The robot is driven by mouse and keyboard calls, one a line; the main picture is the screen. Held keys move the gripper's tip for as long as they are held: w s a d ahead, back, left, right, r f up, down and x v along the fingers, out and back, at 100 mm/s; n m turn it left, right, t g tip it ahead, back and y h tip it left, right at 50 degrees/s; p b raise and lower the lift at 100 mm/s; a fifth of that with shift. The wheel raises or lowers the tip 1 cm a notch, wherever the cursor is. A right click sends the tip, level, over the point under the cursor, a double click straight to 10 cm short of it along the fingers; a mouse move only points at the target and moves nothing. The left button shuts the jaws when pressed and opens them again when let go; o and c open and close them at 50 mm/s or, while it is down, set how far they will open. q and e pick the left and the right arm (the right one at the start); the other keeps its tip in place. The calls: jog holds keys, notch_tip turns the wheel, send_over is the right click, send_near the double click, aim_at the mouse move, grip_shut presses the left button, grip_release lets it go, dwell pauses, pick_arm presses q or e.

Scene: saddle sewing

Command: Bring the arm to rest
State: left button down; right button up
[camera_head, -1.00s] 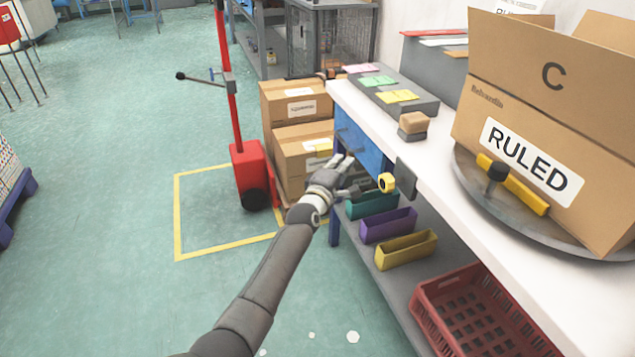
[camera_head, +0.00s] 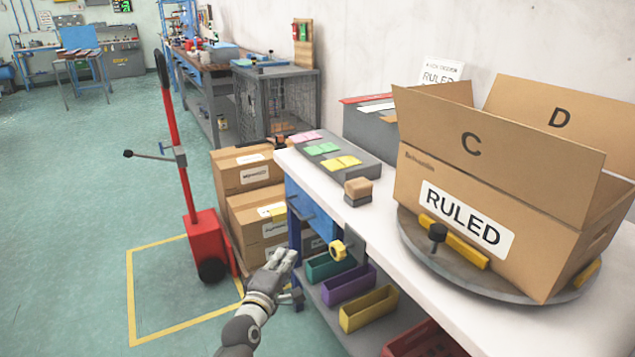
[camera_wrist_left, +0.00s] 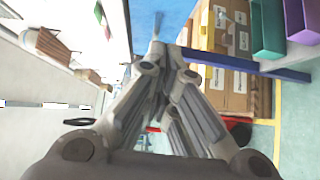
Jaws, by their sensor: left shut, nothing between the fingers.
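My left gripper (camera_head: 282,262) is shut and empty. My right gripper is not in view.
An open carton labelled RULED (camera_head: 490,205) stands on a round turntable (camera_head: 440,262). Teal, purple (camera_head: 349,285) and yellow bins (camera_head: 368,308) sit below. A red lift (camera_head: 205,245) and stacked cartons (camera_head: 262,220) stand left of the bench. Floor further left is clear.

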pick_arm(q)
jog(key=s+f+m+g, duration=0.8)
jog(key=s+f+m, duration=0.2)
jog(key=s+f, duration=0.95)
jog(key=s+a+f+m+g+y+p, duration=0.1)
jog(key=s+f+p, duration=0.4)
jog(key=s, duration=0.8)
jog(key=s+a+f+m+g+y+p, duration=0.1)
jog(key=s+a+f+m+g+p, duration=0.3)
jog(key=s, duration=1)
jog(key=s+a+f+m+g+y+p, duration=0.1)
jog(key=s+a+f+m+g+p, duration=0.2)
jog(key=s+f+p, duration=0.4)
jog(key=s+a+p, duration=0.1)
jog(key=s+p, duration=0.2)
jog(key=s, duration=0.4)
jog(key=shift+a+f, duration=0.35)
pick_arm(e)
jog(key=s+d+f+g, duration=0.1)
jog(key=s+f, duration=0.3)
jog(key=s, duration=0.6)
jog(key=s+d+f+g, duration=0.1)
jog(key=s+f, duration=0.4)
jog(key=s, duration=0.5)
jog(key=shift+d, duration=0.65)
pick_arm(q)
jog(key=shift+s, duration=0.1)
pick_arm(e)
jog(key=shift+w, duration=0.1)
